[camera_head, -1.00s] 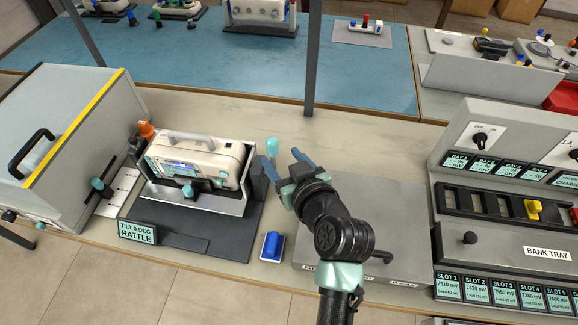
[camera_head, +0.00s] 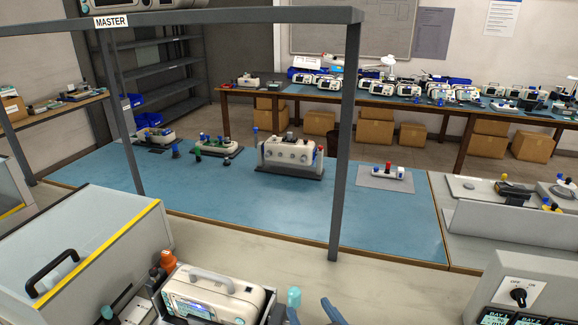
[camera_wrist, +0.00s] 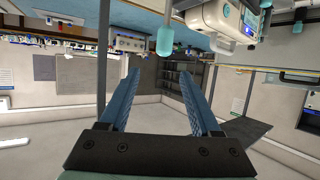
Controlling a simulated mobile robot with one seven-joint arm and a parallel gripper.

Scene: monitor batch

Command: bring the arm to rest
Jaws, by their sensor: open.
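My gripper (camera_wrist: 160,100) shows in the wrist view with its two blue fingers spread wide and nothing between them. In the head view only the blue fingertips (camera_head: 328,312) show at the bottom edge; the rest of my arm is out of frame. To their left stands a monitor with a carry handle (camera_head: 213,295) in its cradle. The monitor also shows upside down at the top of the wrist view (camera_wrist: 205,18).
The blue table (camera_head: 230,205) beyond holds several devices. A switch panel (camera_head: 515,290) is at the lower right.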

